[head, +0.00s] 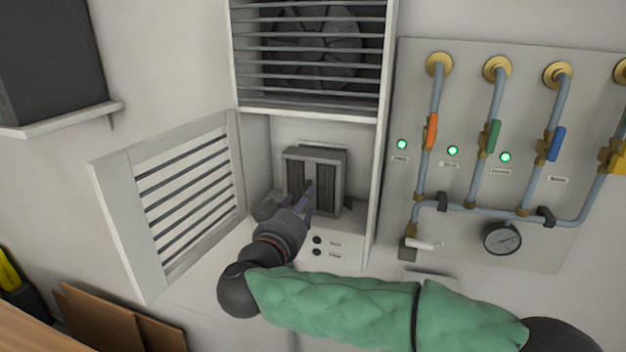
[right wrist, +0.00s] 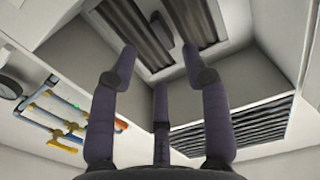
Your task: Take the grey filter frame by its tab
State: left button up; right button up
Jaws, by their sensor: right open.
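The grey filter frame (head: 318,168) stands upright inside the open wall cabinet, below the louvred fan opening. It has dark pleated panels and also shows in the right wrist view (right wrist: 150,57). Its small tab (right wrist: 161,29) sits in that view on the bar between two dark panels. My right gripper (head: 304,192) is in front of the frame's lower part, its fingers covering some of it. In the right wrist view my right gripper (right wrist: 158,62) is open, its fingers spread and empty, with the tab beyond them. My left gripper is not in view.
The louvred door (head: 190,190) hangs open at left. Two dark knobs (head: 317,246) sit below the frame. A pipe panel (head: 480,150) with coloured valves and a gauge (head: 502,239) is at right. The cabinet walls leave narrow room beside the frame.

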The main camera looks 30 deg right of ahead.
aim_at(301, 168)
jog(key=x, duration=0.2)
jog(key=p+x, duration=0.1)
jog(key=x, duration=0.3)
jog(key=shift+w+f+p, duration=0.3)
jog(key=shift+w+f, duration=0.05)
jog(key=shift+s+a, duration=0.1)
jog(key=shift+c, duration=0.9)
grip_shut()
